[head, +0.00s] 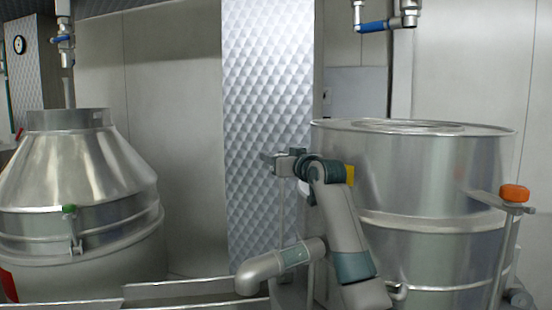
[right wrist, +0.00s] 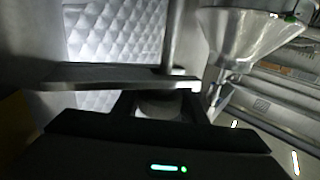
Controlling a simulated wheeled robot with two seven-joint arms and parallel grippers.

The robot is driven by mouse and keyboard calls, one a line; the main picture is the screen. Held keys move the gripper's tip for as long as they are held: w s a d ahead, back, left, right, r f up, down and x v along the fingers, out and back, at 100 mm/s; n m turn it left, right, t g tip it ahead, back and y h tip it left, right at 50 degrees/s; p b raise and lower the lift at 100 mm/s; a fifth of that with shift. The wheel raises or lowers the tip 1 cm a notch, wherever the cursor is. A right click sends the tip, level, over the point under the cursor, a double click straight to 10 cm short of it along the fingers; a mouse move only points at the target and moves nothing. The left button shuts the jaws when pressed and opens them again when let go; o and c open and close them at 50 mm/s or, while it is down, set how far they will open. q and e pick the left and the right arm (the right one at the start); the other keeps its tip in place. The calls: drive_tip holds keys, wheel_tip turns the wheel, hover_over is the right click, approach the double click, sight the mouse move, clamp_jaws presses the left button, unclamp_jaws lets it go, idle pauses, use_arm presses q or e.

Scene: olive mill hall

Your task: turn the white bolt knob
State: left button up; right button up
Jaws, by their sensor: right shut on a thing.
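The white bolt knob (right wrist: 160,107) shows pale grey in the right wrist view, between my right gripper's fingers and close to a flat metal plate (right wrist: 100,80) with an upright post (right wrist: 173,35). My right gripper (right wrist: 162,112) is shut on it, and the fingers and gripper body hide part of it. In the head view my right gripper (head: 288,163) is at the top of a thin post (head: 281,215), in front of the quilted metal panel. The knob cannot be made out there. My left gripper is not in view.
A steel drum (head: 430,180) stands right, with an orange knob (head: 515,192) on a post before it. A cone-topped vessel (head: 80,170) with a green knob (head: 69,208) stands left. Blue-handled valves (head: 372,27) hang above.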

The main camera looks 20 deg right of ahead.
drive_tip(key=shift+f, duration=0.5)
drive_tip(key=o, duration=1.1)
drive_tip(key=shift+c, duration=0.2)
drive_tip(key=shift+r, duration=0.2)
drive_tip(key=shift+r, duration=0.1)
drive_tip(key=shift+s, duration=0.1)
drive_tip(key=b+v, duration=0.8)
drive_tip(key=v, duration=0.9)
